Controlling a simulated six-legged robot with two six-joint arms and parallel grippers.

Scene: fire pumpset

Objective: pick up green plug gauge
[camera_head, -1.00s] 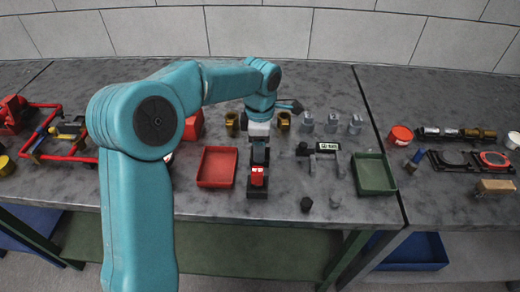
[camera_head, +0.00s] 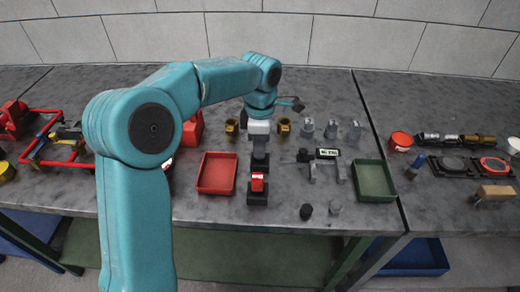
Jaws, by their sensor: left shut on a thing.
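My left gripper (camera_head: 260,161) points down over the middle of the table, between the red tray and the grey gauge device. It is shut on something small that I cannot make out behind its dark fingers. I cannot pick out a green plug gauge in this view. A small red block on a black base (camera_head: 257,198) stands just in front of the gripper. My right gripper is not in view.
A red tray (camera_head: 204,174) lies left of the gripper and a green tray (camera_head: 391,182) to the right. A grey device with a label (camera_head: 326,154) stands between. Brass parts (camera_head: 283,126) and grey fittings (camera_head: 331,129) stand behind. Small dark knobs (camera_head: 306,211) lie near the front edge.

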